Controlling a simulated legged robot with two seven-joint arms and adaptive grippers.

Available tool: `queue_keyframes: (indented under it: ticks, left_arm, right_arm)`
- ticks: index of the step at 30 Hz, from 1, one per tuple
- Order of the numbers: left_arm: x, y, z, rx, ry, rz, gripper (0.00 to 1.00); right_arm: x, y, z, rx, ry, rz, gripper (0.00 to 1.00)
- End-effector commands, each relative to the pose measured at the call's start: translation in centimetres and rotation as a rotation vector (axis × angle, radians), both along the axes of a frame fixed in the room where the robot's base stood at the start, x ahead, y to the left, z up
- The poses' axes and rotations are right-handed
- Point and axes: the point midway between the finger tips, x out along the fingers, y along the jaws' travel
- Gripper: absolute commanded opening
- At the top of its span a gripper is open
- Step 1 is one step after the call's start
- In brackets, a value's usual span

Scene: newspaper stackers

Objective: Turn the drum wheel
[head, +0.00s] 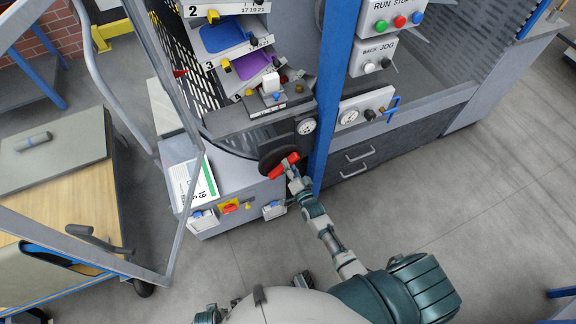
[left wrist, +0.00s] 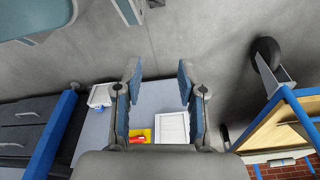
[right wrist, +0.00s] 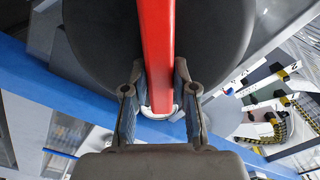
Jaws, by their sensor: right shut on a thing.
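The drum wheel (head: 268,155) is a dark round disc low on the front of the machine, with a red bar handle (head: 284,166) across it. My right gripper (head: 292,176) is at the lower right of the wheel. In the right wrist view the red handle (right wrist: 158,40) runs between the fingers of my right gripper (right wrist: 157,85), which are shut on it, and the dark wheel (right wrist: 215,45) fills the space behind. My left gripper (left wrist: 159,78) is open and empty in the left wrist view, with grey floor and the machine's lower front beyond it.
A blue post (head: 327,100) stands just right of the wheel. An open framed glass door (head: 197,200) is at the left, near a wooden-topped cart (head: 75,190). The floor (head: 430,200) at right is clear.

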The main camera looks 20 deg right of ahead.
Motion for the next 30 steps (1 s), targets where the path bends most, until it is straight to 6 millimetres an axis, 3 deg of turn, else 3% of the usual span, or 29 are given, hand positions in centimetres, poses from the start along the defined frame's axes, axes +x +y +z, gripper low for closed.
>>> queue_keyframes:
  ticks: [7, 15, 30]
  left_arm:
    - [0.2, 0.0, 0.3, 0.0, 0.0, 0.001, 0.4]
    - [1.1, -0.2, 2.1, -0.002, -0.01, 0.003, 0.4]
    - [1.8, -0.3, 4.2, -0.002, -0.014, 0.005, 0.4]
  right_arm:
    - [-0.2, -0.2, -1.1, 0.235, 0.019, 0.001, 0.0]
    - [-0.2, -0.4, -1.6, 0.457, 0.028, 0.001, 0.0]
    - [-0.2, -0.4, -2.1, 0.665, 0.036, -0.001, 0.0]
